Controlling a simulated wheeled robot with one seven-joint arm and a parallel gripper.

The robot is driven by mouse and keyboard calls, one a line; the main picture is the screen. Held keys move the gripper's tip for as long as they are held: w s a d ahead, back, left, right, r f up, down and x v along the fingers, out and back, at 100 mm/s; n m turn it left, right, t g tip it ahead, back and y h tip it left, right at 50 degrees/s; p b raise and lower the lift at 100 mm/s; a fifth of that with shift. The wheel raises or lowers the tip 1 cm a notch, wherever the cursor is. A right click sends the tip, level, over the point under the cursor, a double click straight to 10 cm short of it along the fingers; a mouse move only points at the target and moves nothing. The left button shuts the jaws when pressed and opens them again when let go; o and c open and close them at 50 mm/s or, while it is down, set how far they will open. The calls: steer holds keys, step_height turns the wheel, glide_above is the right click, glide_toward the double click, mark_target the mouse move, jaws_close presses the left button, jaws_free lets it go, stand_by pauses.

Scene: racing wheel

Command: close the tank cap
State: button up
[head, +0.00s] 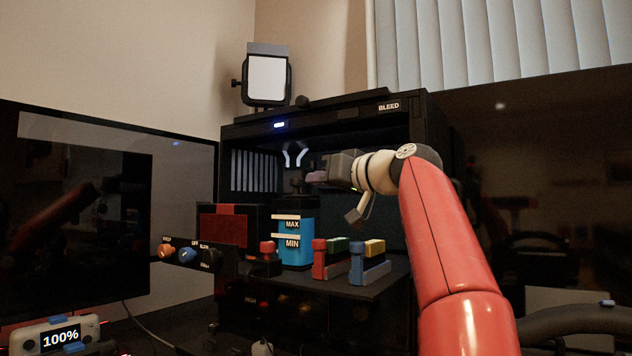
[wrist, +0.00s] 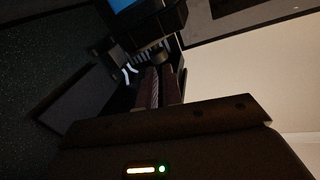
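The tank (head: 294,240) is a bright blue container marked MAX and MIN, standing upright on the dark shelf of the black cabinet. A dark cap or neck (head: 297,188) shows at its top; I cannot tell how the cap is seated. My gripper (head: 316,176) points left, just right of the tank's top and slightly above it, apart from it as far as I can see. In the wrist view its fingers (wrist: 161,87) lie close together with nothing visible between them. Part of the blue tank (wrist: 122,4) shows at the top of the wrist view.
A white V-shaped piece (head: 295,154) is inside the cabinet (head: 432,150), above the tank. Red and blue blocks with levers (head: 370,264) stand right of the tank. A knob panel (head: 190,254) and red-knobbed lever (head: 267,254) are left. A monitor (head: 75,220) fills the far left.

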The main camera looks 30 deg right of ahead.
steer(key=shift+s+a+m+h, duration=0.15)
steer(key=shift+m+h, duration=0.15)
steer(key=shift+m, duration=0.9)
jaws_close()
steer(key=s+d+m+h+p, duration=0.2)
steer(key=d+m+h, duration=0.25)
steer(key=m, duration=1.15)
steer(key=shift+m+t+h, duration=0.25)
steer(key=shift+m+t, duration=0.15)
steer(key=w+a+p, duration=0.1)
steer(key=w, duration=0.1)
steer(key=w+p, duration=0.1)
steer(key=w, duration=0.2)
steer(key=w+a+p, duration=0.1)
steer(key=w, duration=0.2)
steer(key=shift+w+a+f, duration=0.2)
steer(key=shift+a+f, duration=0.05)
steer(key=shift+a, duration=0.45)
